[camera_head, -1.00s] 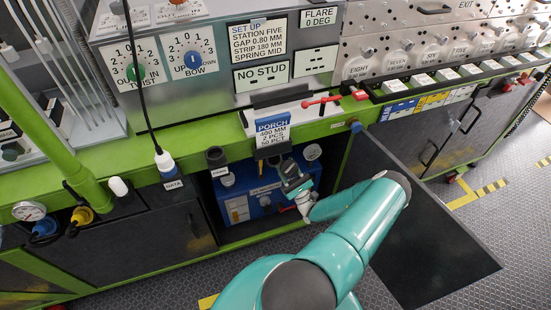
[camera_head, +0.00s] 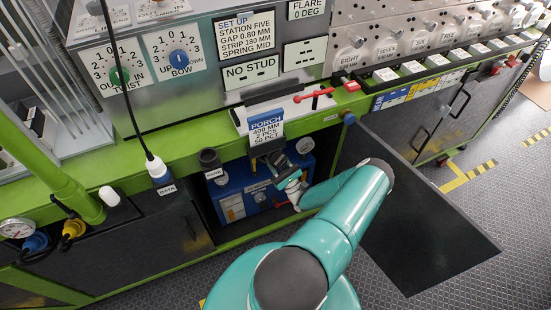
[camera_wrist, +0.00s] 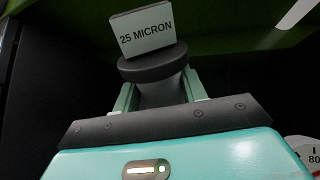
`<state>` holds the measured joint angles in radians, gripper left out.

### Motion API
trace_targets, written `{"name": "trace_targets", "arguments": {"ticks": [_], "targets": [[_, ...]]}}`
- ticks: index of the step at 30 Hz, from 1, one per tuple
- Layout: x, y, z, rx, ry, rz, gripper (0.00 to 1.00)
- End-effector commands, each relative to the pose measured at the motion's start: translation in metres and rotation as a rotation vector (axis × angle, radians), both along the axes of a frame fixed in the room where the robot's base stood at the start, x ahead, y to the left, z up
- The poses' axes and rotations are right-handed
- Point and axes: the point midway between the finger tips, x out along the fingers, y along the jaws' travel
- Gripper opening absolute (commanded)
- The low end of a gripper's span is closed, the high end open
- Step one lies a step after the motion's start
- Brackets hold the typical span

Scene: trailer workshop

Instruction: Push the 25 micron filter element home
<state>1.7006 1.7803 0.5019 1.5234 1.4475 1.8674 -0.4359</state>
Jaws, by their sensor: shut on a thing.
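The 25 micron filter element is a dark round-topped piece (camera_wrist: 153,66) with a white "25 MICRON" label (camera_wrist: 147,35) standing at its top in the wrist view. My gripper (camera_wrist: 160,92) is shut on it, with one pale green finger on each side of its neck. In the head view my gripper (camera_head: 287,180) is small, in front of a blue unit (camera_head: 241,202) inside the open cabinet below the bench. The element's lower end and any seat for it are hidden, so I cannot tell how deep it sits.
The green bench rail (camera_head: 215,130) runs above the cabinet opening, with a "PORCH" card (camera_head: 266,127) hanging over it. A black cup (camera_head: 209,160) is at the rail, left of the card. A dark open door panel (camera_head: 420,215) lies to the right of my arm. A gauge dial (camera_wrist: 308,152) shows at lower right.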

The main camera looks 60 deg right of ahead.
Motion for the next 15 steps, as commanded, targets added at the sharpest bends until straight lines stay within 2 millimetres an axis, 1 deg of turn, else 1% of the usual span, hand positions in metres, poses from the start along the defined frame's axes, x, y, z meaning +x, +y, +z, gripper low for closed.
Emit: {"name": "trace_targets", "arguments": {"ticks": [10, 15], "targets": [[0.023, -0.011, -0.021, 0.000, 0.000, 0.000, 0.17], [0.031, -0.016, -0.029, -0.001, 0.000, 0.001, 0.17]]}}
